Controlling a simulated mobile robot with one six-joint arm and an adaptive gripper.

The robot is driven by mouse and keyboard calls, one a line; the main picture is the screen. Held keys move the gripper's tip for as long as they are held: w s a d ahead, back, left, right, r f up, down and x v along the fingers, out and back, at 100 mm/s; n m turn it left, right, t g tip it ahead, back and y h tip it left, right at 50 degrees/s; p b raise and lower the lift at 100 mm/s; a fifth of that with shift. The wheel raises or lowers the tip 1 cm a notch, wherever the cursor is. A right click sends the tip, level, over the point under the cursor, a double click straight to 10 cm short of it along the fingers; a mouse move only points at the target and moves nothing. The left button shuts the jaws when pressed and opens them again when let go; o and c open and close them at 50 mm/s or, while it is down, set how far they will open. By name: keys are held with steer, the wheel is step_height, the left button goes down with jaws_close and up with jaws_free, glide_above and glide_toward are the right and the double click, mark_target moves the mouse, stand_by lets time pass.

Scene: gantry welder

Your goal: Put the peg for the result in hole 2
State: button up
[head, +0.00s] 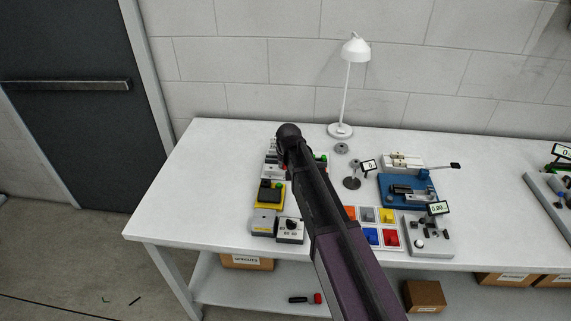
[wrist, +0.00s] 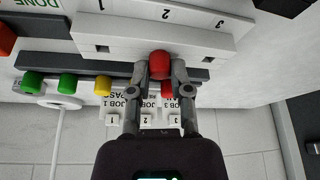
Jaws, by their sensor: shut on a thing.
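My gripper (wrist: 159,70) is shut on a red peg (wrist: 159,62) in the wrist view. The peg is in front of a white board (wrist: 130,33) marked 1, 2 and 3. Dark square holes show to its left (wrist: 102,48) and right (wrist: 205,59). The peg covers the middle position, in line with the number 2. I cannot tell whether its tip is in a hole or just before it. In the head view my arm hides the gripper and most of the board.
In the wrist view, green pegs (wrist: 32,82), a yellow peg (wrist: 102,84) and another red peg sit along a dark rail by small JOB cards. In the head view, a lamp (head: 341,130), coloured bins (head: 371,214) and a blue fixture (head: 408,196) stand on the white table.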

steer(key=o, duration=0.8)
stand_by(0.5)
